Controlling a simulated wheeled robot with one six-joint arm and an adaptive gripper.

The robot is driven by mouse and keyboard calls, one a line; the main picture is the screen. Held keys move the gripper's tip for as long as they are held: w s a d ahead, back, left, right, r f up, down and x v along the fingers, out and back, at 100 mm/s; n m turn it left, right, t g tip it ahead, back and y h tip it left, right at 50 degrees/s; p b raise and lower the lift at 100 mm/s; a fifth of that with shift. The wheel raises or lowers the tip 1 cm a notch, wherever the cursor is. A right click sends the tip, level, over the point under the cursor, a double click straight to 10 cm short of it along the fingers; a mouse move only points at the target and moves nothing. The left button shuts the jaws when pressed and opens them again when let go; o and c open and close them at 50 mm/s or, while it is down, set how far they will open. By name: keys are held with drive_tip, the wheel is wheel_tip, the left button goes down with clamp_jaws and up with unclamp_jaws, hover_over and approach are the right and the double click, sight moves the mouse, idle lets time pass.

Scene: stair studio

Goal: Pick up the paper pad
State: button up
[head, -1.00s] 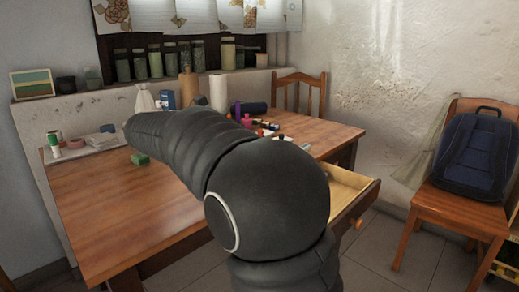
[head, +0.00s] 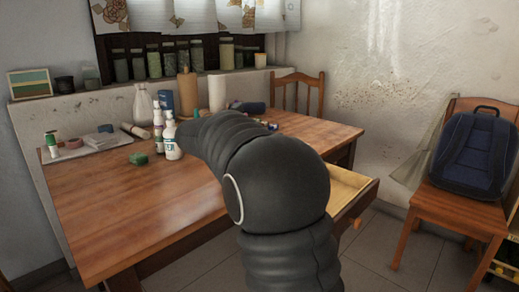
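A pale flat stack (head: 100,139) that may be the paper pad lies on a light tray (head: 50,158) at the left back of the wooden table (head: 130,205). It is too small to be sure of. My dark arm fills the middle of the head view and reaches over the table. My gripper is hidden behind the arm, so its opening and anything in it cannot be seen. The arm also covers part of the table's right side.
A green block (head: 138,158) and white bottles (head: 172,138) stand near the tray. An open drawer (head: 350,188) juts out at the table's right front. A chair (head: 462,212) with a blue backpack (head: 474,155) stands at the right. The table's left front is clear.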

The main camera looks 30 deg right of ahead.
drive_tip(key=shift+d, duration=0.2)
drive_tip(key=shift+c, duration=0.2)
drive_tip(key=c, duration=1.2)
